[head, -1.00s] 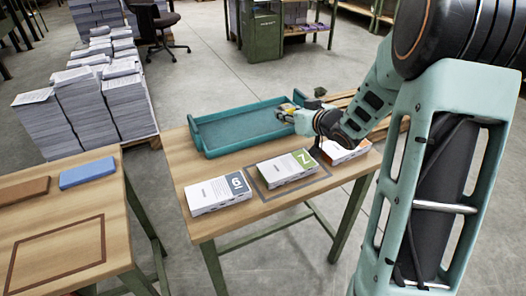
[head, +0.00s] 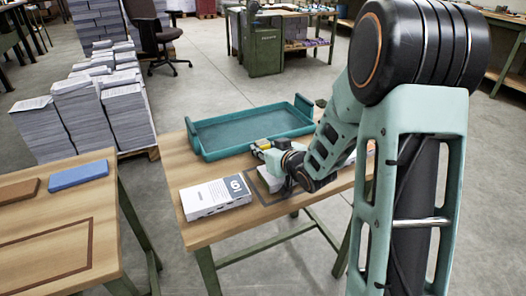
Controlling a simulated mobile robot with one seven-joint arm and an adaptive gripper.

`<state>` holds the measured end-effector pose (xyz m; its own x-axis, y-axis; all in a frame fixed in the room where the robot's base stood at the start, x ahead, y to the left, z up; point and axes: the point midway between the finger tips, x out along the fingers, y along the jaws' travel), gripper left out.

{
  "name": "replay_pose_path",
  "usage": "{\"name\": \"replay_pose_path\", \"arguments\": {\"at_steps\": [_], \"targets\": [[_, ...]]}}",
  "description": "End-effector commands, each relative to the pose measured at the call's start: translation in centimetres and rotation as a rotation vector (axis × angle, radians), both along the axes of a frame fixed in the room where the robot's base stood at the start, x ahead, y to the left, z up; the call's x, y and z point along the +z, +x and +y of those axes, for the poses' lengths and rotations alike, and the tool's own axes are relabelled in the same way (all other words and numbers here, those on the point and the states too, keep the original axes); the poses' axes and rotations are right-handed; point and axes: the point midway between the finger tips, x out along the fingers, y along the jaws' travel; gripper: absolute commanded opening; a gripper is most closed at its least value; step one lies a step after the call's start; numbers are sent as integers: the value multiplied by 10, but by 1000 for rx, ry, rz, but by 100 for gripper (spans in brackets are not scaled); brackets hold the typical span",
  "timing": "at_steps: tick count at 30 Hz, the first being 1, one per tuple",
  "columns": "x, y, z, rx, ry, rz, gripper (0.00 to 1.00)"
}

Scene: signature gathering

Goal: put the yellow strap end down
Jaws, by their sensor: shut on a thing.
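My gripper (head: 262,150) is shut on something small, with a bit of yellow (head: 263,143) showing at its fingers. I take this for the yellow strap end, but it is too small to make out its shape. The gripper is low over the wooden table, just in front of the teal tray (head: 205,150) and behind the stacks of paper. My wrist covers most of the middle white stack (head: 268,180). I cannot tell whether the strap end touches the table.
A white stack with a grey number label (head: 215,197) lies at the table's front left. Another stack is mostly hidden behind my arm at the right. A second table (head: 60,225) at left holds a blue block (head: 79,175) and a brown block (head: 18,190).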

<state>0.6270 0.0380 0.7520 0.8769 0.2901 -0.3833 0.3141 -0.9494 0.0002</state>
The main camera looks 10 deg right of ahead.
Motion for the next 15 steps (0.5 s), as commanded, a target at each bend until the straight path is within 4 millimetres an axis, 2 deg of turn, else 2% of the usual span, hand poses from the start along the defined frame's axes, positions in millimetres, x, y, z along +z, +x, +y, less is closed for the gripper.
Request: {"name": "replay_pose_path", "arguments": {"at_steps": [7, 8, 12, 15], "targets": [[-3, 0, 0, 0, 0, -1, 1], [-3, 0, 0, 0, 0, 0, 28], [-2, 0, 0, 0, 1, 0, 43], [-2, 0, 0, 0, 1, 0, 44]]}}
